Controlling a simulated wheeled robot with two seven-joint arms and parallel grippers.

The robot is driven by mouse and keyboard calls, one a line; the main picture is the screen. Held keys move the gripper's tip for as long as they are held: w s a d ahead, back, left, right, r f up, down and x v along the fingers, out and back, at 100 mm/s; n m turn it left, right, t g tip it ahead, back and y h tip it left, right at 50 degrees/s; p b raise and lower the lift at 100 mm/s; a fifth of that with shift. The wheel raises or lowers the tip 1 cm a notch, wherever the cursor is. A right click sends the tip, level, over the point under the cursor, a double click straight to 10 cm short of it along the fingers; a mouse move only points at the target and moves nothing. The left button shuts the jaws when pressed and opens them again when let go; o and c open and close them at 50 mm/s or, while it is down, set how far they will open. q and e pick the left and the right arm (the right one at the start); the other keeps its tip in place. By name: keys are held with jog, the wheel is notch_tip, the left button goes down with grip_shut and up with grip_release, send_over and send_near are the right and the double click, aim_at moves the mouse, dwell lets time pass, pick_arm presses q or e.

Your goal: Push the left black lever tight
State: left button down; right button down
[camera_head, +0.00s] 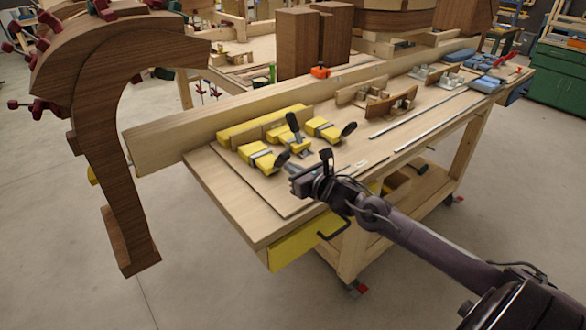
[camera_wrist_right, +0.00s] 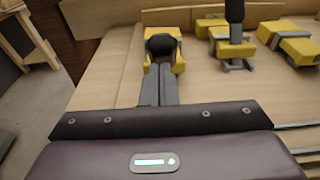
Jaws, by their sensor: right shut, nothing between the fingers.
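The left black lever (camera_head: 282,160) sits on a yellow clamp (camera_head: 257,157) at the near left of the table and leans low toward me. In the wrist view the left lever (camera_wrist_right: 160,44) shows its rounded black end straight ahead of the fingers. My right gripper (camera_head: 294,174) is shut and empty. Its fingertips (camera_wrist_right: 159,68) are right at the lever's end; I cannot tell whether they touch it. A middle black lever (camera_head: 293,123) stands upright on its clamp, and a right black lever (camera_head: 348,129) leans outward. My left gripper is out of view.
A long wooden beam (camera_head: 200,118) runs behind the clamps. A curved wooden form (camera_head: 105,160) with red knobs stands at left. Wooden blocks (camera_head: 390,103) and metal rails (camera_head: 430,125) lie farther right on the table. The table's near left surface is clear.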

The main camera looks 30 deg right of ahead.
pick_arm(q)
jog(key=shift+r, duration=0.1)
pick_arm(e)
jog(key=shift+r, duration=0.1)
